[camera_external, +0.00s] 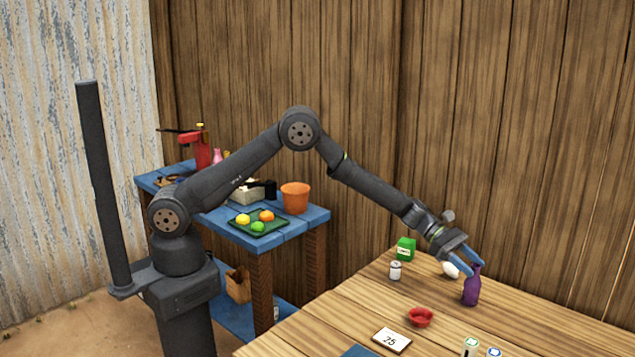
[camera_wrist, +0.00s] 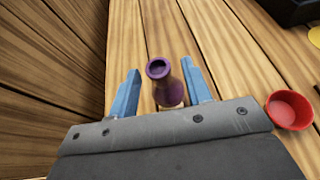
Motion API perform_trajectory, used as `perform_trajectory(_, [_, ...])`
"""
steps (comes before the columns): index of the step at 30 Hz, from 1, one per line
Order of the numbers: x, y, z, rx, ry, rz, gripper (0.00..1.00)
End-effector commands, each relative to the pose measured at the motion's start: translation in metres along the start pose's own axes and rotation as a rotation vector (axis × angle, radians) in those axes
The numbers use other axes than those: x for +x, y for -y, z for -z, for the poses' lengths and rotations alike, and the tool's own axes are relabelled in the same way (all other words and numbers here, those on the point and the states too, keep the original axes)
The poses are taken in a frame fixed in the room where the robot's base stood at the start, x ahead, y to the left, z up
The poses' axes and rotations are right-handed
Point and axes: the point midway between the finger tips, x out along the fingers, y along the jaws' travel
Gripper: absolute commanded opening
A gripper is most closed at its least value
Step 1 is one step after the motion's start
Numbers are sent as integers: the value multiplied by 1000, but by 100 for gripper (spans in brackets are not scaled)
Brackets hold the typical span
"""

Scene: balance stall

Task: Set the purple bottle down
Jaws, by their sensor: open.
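The purple bottle (camera_external: 471,290) stands upright on the wooden table, near its far right side. In the wrist view the bottle (camera_wrist: 165,75) shows its open mouth and lies between the two blue fingers. My gripper (camera_external: 474,265) is open around the bottle's upper part, reaching down at a slant. In the wrist view my gripper (camera_wrist: 163,88) has a gap between its left finger and the bottle. The right finger is close to the bottle, and I cannot tell whether it touches. The bottle's lower part is partly hidden by the gripper body in the wrist view.
A red bowl (camera_external: 420,317), a white card marked 25 (camera_external: 391,341), a white jar (camera_external: 395,271), a green box (camera_external: 406,249) and a white rounded object (camera_external: 450,269) are on the table. The plank wall stands close behind. Bare table lies right of the bottle.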

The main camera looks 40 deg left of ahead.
Motion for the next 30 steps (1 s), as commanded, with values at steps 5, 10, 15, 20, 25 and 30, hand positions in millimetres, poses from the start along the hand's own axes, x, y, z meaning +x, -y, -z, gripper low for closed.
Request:
perform_trajectory(5, [-42,-2,-1,-1,1,-4,45])
perform_trajectory(10, [-71,-1,0,0,0,-2,45])
perform_trajectory(15, [-84,0,0,-1,0,1,45])
perform_trajectory(20, [-86,0,0,0,0,1,45])
perform_trajectory(25, [-86,0,0,0,0,1,45])
perform_trajectory(30, [-78,0,0,1,-1,2,45])
